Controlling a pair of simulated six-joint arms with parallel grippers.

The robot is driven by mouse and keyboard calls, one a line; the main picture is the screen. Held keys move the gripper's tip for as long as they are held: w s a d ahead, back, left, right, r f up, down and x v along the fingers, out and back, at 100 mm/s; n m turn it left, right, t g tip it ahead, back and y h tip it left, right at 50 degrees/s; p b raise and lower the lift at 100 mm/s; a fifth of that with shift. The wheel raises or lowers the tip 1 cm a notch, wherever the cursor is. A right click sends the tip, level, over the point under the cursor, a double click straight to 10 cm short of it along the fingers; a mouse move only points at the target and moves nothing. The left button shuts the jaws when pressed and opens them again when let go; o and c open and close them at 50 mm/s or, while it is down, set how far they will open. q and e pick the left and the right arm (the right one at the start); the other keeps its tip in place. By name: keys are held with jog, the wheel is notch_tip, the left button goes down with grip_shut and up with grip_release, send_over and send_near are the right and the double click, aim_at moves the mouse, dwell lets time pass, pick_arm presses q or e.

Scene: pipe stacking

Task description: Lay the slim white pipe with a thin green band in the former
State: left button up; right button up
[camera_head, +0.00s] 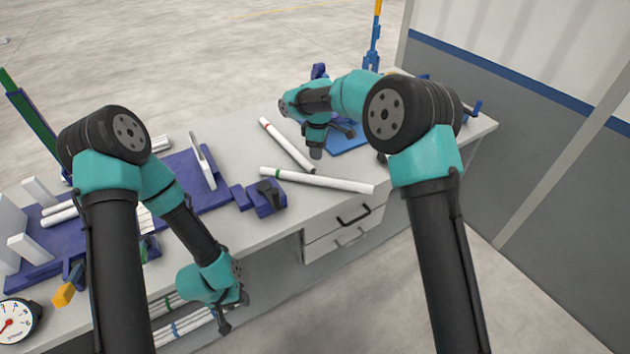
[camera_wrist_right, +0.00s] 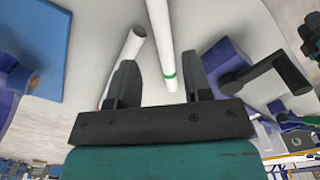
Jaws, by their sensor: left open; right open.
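The slim white pipe with a thin green band (camera_head: 320,181) lies on the bench near its front edge, the band toward its left end. In the right wrist view the same pipe (camera_wrist_right: 160,40) shows between the open fingers, its banded end toward the gripper. My right gripper (camera_head: 335,133) is open and empty above the bench, behind that pipe; it also shows in the right wrist view (camera_wrist_right: 157,75). The purple former (camera_head: 215,194) with white upright plates stands on the left, with white pipes in it, partly hidden by my left arm. My left gripper (camera_head: 230,312) is open and empty before the bench front.
A white pipe with a red band (camera_head: 285,143) lies beside the green-banded one. A purple block with a black clamp (camera_head: 266,198) stands right of the former. A blue plate (camera_head: 347,143) lies behind. Below are stored pipes (camera_head: 185,325); a dial gauge (camera_head: 15,322) is front left.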

aim_at(315, 177)
notch_tip(315, 177, down, 8)
jog(key=shift+f, duration=0.15)
dwell(0.4)
jog(key=f, duration=0.2)
jog(key=a+f, duration=0.1)
jog(key=f, duration=0.1)
jog(key=shift+w, duration=0.25)
jog(key=shift+f, duration=0.6)
jog(key=c, duration=0.7)
